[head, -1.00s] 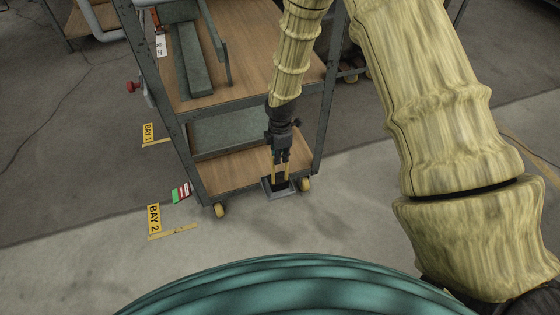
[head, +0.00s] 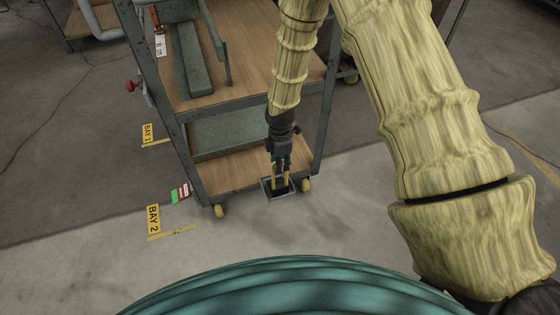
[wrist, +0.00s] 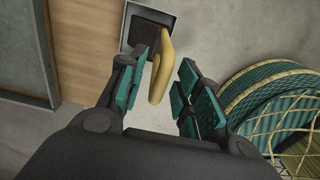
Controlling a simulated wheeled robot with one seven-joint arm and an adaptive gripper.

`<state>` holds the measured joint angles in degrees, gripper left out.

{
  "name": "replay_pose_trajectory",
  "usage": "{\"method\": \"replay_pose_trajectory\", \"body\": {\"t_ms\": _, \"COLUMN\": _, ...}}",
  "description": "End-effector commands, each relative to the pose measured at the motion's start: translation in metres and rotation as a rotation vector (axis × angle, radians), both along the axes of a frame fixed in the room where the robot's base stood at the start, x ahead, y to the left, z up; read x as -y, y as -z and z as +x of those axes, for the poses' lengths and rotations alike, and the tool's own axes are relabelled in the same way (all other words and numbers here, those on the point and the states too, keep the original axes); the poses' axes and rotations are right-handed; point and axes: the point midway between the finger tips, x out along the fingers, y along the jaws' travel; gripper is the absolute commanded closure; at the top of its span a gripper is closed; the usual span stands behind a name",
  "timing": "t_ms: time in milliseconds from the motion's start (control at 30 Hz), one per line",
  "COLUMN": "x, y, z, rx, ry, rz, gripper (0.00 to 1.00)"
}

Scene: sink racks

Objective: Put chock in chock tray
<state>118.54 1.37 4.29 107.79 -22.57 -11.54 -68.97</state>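The chock has a dark block (wrist: 142,34) and a tall yellow handle (wrist: 162,66). In the head view its dark block (head: 281,189) is inside the small grey chock tray (head: 265,186) on the floor. The tray's rim (wrist: 160,12) also shows at the top of the wrist view. My gripper (head: 280,167) is over the tray, pointing down, with the handle between its fingers. In the wrist view my gripper (wrist: 160,86) has its teal pads apart, with a gap on either side of the handle. Whether the block lies flat on the tray floor is hard to see.
A wood-shelved cart (head: 228,172) stands right behind and left of the tray, with a caster (head: 305,184) close to it. A green, white and red label (head: 181,193) and a BAY 2 sign (head: 153,218) lie left. The floor in front is clear.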

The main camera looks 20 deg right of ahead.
Motion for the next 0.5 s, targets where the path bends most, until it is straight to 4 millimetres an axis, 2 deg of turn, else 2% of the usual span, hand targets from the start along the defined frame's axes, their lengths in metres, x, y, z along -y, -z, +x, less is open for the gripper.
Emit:
{"method": "replay_pose_trajectory", "body": {"t_ms": 167, "x": 0.000, "y": -0.002, "z": 0.000, "rx": 0.001, "ry": 0.000, "rz": 0.000, "gripper": 0.67}}
{"method": "replay_pose_trajectory", "body": {"t_ms": 267, "x": 0.000, "y": -0.009, "z": 0.001, "rx": 0.002, "ry": 0.000, "rz": 0.000, "gripper": 0.67}}
{"method": "replay_pose_trajectory", "body": {"t_ms": 500, "x": 0.000, "y": -0.048, "z": 0.001, "rx": 0.003, "ry": 0.000, "rz": 0.001, "gripper": 0.67}}
